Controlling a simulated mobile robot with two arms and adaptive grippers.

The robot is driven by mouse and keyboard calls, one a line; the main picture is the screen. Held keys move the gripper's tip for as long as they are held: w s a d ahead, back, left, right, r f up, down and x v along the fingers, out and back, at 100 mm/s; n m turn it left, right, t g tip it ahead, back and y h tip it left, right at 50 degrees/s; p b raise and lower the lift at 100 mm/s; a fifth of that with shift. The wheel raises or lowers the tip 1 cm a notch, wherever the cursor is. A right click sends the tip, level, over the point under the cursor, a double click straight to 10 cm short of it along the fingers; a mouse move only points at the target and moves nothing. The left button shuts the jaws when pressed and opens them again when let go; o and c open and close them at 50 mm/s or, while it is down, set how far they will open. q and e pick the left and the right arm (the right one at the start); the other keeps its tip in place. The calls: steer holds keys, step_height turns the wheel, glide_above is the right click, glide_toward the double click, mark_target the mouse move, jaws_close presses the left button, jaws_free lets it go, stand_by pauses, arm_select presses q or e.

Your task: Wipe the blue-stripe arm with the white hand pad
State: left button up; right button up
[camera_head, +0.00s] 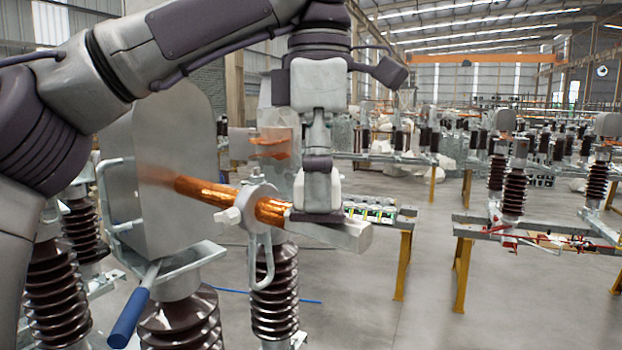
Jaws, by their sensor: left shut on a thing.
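My left gripper (318,195) reaches down from above and is shut at the outer end of a copper arm (222,192). White pieces show around its jaws; the white hand pad's outline is hard to separate from the fingers. The copper arm runs from a big grey metal housing (180,150) at the left through a grey ring clamp (260,205). It ends in a pale grey metal block (350,236) right under the jaws; touching or just apart, I cannot tell. I see no clear blue stripe on this arm. My right gripper is not in view.
A blue-handled lever (130,318) sticks out at the lower left. Brown ribbed insulators (275,295) stand below the arm. A bench with yellow legs (403,265) is behind, and another isolator frame (512,195) stands at the right. The floor between them is clear.

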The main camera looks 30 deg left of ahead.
mark_target(290, 204)
arm_select(q)
steer(key=shift+s+d+f, duration=0.1)
steer(key=shift+s+d, duration=0.1)
steer(key=shift+d, duration=0.7)
steer(key=shift+s+d+f, duration=0.1)
steer(key=shift+s+d, duration=0.1)
steer(key=shift+d, duration=0.7)
steer(key=shift+s+d+f, duration=0.1)
steer(key=shift+s+d, duration=0.1)
steer(key=shift+d, duration=0.7)
steer(key=shift+d+r, duration=0.15)
steer(key=shift+d, duration=0.15)
steer(key=shift+w+a+f+p, duration=0.15)
steer(key=shift+a+p, duration=0.1)
steer(key=shift+a, duration=0.6)
steer(key=shift+w+a+f+p, duration=0.1)
steer(key=shift+a+p, duration=0.1)
steer(key=shift+a, duration=0.65)
steer(key=shift+w+a+r, duration=0.1)
steer(key=shift+w+a, duration=0.15)
steer(key=shift+a, duration=0.6)
steer(key=shift+w+a+r, duration=0.1)
steer(key=shift+w+a, duration=0.1)
steer(key=shift+a, duration=0.6)
steer(key=a, duration=0.3)
steer(key=shift+w+a, duration=0.15)
steer(key=shift+w, duration=0.05)
steer(key=shift+d, duration=0.2)
steer(key=shift+r, duration=3.1)
steer(key=shift+w, duration=0.1)
